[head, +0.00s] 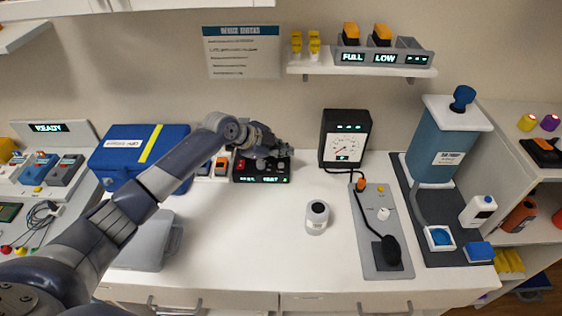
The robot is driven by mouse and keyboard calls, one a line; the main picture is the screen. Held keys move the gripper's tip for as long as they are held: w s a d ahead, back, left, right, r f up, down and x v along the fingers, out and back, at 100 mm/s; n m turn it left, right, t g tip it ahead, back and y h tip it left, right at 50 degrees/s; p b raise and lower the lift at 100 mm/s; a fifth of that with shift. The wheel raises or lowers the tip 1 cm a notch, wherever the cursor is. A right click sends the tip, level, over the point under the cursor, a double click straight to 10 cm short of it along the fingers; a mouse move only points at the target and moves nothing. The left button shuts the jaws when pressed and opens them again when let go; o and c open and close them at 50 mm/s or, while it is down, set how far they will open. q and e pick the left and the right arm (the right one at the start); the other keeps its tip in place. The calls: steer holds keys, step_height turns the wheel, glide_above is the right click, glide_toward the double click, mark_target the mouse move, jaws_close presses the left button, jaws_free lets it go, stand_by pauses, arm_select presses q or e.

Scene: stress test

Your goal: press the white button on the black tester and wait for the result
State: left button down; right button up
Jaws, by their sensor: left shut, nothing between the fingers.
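The black tester (245,177) is a low box at the back of the white counter, left of the picture's middle. Its front has a lit display with small green characters, too blurred to read fully. A red part shows at its upper left. My left gripper (264,162) is shut and empty, over the top of the tester. It hides much of the tester's top, and I cannot make out the white button or tell whether the fingers touch it. My right gripper is not in view.
A black gauge box (345,138) stands right of the tester, with a grey panel (372,200) holding a black handset in front. A white cylinder (317,214) stands mid-counter. A blue case (125,165) sits left. A blue tank (440,150) stands right. The counter's centre front is clear.

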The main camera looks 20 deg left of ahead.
mark_target(282, 169)
arm_select(q)
step_height(282, 169, up, 3)
steer(key=shift+r+p, duration=0.15)
steer(key=shift+p, duration=0.75)
